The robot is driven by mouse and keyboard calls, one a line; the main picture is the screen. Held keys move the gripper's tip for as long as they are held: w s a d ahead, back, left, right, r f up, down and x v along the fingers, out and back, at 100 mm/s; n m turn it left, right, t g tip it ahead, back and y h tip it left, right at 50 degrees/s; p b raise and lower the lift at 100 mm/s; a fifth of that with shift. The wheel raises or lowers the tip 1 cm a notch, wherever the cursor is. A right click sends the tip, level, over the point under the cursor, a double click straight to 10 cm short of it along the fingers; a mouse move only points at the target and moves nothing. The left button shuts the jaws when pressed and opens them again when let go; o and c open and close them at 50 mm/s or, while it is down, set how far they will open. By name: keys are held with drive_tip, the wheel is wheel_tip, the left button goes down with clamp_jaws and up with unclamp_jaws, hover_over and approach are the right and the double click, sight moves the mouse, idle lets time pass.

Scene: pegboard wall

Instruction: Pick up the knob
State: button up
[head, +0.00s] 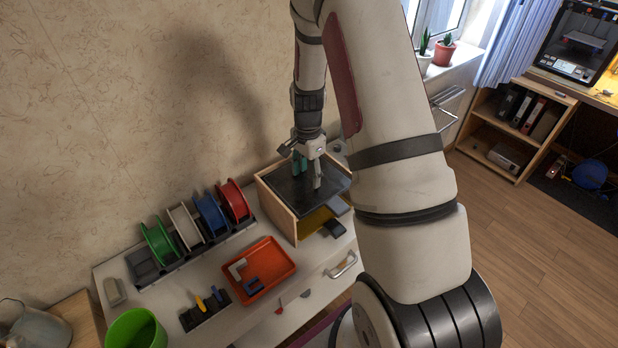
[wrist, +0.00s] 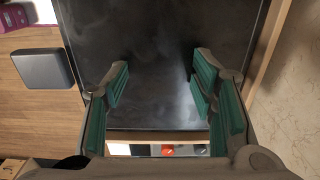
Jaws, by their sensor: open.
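My gripper (head: 308,178) is over the dark top of a wooden box (head: 281,203) in the head view. In the wrist view its two green-padded fingers (wrist: 160,85) are spread wide with nothing between them but the dark panel (wrist: 150,40) behind. I cannot pick out the knob for certain in either view. My gripper and arm hide part of the box top and the area behind it. A small grey rounded thing (head: 338,147) shows beyond the box, too small to identify.
A red tray (head: 286,261) with small parts and a row of spools (head: 233,201) stand left of the box. A green cup (head: 136,330) is at the front left. Grey pieces (head: 335,229) stick out at the box's front. A dark grey square (wrist: 42,69) shows in the wrist view.

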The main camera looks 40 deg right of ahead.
drive_tip(key=c, duration=0.9)
drive_tip(key=shift+o, duration=0.2)
drive_tip(key=shift+r, duration=0.15)
